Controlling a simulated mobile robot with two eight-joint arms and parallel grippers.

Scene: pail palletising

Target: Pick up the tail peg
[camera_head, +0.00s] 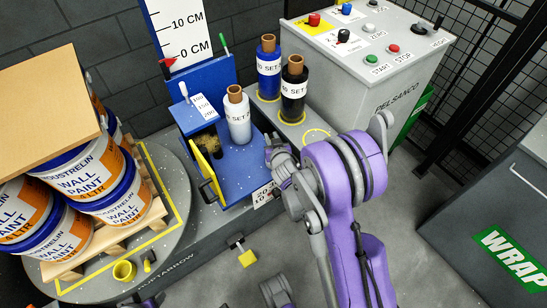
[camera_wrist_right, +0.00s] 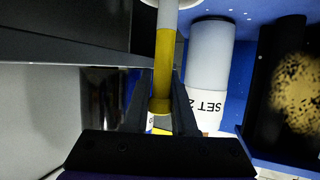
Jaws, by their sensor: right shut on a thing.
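The tail peg (camera_wrist_right: 163,70) is a slim yellow post with a pale grey upper part, upright in the right wrist view. My right gripper (camera_wrist_right: 160,98) is shut on it, with one dark finger on each side. In the head view my right gripper (camera_head: 272,152) is at the right side of the blue carriage (camera_head: 231,172), where my wrist hides the peg.
A white film roll (camera_head: 238,118) stands on the carriage close to my right gripper; blue (camera_head: 269,72) and black (camera_head: 293,92) rolls stand behind. A grey control box (camera_head: 370,55) is at the back right. Paint pails (camera_head: 120,200) sit on a pallet at left.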

